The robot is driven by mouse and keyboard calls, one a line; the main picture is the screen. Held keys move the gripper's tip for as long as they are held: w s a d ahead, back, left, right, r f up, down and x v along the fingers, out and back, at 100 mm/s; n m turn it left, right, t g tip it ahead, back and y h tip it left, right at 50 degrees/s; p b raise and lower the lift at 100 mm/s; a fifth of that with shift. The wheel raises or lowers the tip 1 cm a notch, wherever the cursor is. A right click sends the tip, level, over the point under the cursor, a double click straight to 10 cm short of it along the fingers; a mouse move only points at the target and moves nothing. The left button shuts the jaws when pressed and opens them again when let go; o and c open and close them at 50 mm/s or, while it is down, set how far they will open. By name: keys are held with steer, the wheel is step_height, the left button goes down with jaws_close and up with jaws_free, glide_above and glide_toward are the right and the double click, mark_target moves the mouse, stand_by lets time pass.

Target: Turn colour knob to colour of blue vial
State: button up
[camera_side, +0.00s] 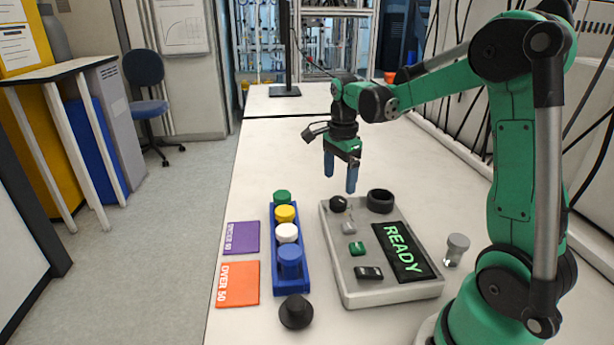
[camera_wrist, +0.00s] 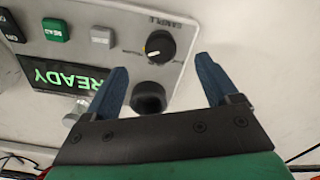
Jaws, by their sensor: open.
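The black knob (camera_side: 338,203) is at the far left corner of the grey instrument box (camera_side: 385,292). In the wrist view the knob (camera_wrist: 160,47) carries a short pale pointer mark towards the picture's left; its surrounding labels are too small to read surely. My gripper (camera_side: 340,190) is open and empty above the box's far end, apart from the knob. In the wrist view the knob lies between and slightly beyond the fingertips of my gripper (camera_wrist: 162,65). The blue vial (camera_side: 290,262) stands nearest in the blue rack (camera_side: 304,272), with white, yellow and green-capped vials behind it.
A black round well (camera_side: 380,201) is right of the knob. The display (camera_side: 403,252) reads READY, beside several buttons. Purple (camera_side: 242,238) and orange (camera_side: 238,284) mats lie left of the rack. A black knobbed piece (camera_side: 296,312) and a clear-based grey-topped piece (camera_side: 456,250) stand nearby.

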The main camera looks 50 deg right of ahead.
mark_target(339, 199)
steer(key=shift+d+f, duration=0.15)
steer(key=shift+f, duration=2.75)
steer(key=shift+c, duration=0.3)
jaws_close()
